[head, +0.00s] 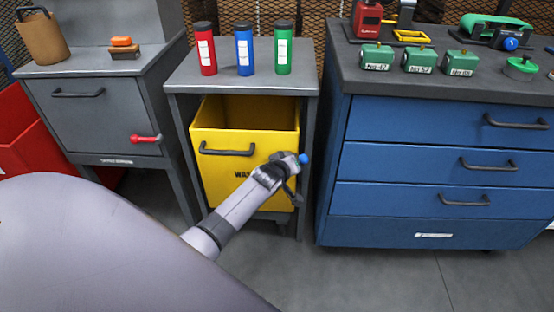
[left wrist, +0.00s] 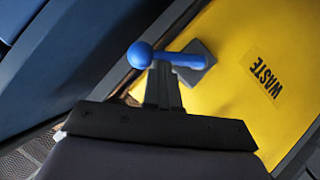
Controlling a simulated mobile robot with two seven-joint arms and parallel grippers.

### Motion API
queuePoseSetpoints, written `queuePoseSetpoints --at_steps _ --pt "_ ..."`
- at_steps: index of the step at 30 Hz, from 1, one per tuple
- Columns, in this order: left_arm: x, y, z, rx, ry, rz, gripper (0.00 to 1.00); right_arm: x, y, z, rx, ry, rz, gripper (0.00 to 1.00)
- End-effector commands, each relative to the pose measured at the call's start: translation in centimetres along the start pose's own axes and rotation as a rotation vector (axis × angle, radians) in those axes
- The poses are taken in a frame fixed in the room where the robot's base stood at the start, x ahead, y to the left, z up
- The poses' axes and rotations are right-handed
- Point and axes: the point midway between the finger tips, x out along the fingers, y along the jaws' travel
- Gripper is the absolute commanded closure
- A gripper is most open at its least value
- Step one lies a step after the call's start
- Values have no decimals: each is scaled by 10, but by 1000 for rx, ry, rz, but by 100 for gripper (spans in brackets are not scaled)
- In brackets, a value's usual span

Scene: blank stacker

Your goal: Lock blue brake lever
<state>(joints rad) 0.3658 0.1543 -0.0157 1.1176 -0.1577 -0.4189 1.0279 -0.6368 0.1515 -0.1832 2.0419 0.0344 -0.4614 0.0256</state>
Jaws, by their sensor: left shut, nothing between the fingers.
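The blue brake lever shows its round blue knob (head: 304,159) at the right front of the yellow waste bin (head: 202,171). In the left wrist view the lever (left wrist: 140,55) has a blue ball and a short blue rod running to a grey mount on the yellow bin (left wrist: 235,40). My left gripper (head: 293,165) is at the lever, its fingers shut with nothing between them. In the left wrist view its narrow fingertips (left wrist: 162,80) are right beside the rod and ball; I cannot tell if they touch. My right gripper is not in view.
The bin sits under a grey table (head: 180,75) with red, blue and green bottles on top. A blue drawer cabinet (head: 400,190) stands close on the right. A grey cabinet (head: 80,115) with a red handle (head: 146,139) stands on the left. Floor is clear in front.

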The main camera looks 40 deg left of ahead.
Motion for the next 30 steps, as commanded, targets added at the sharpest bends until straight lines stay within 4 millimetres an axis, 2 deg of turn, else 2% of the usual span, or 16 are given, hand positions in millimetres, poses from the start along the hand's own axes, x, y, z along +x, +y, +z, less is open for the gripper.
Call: queuePoseSetpoints --at_steps 13,20,30 --pt "12 10 17 283 3 -186 100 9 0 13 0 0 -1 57" --pt "14 10 20 280 4 -184 100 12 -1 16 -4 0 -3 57" --pt "15 12 21 278 6 -180 100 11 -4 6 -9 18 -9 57"
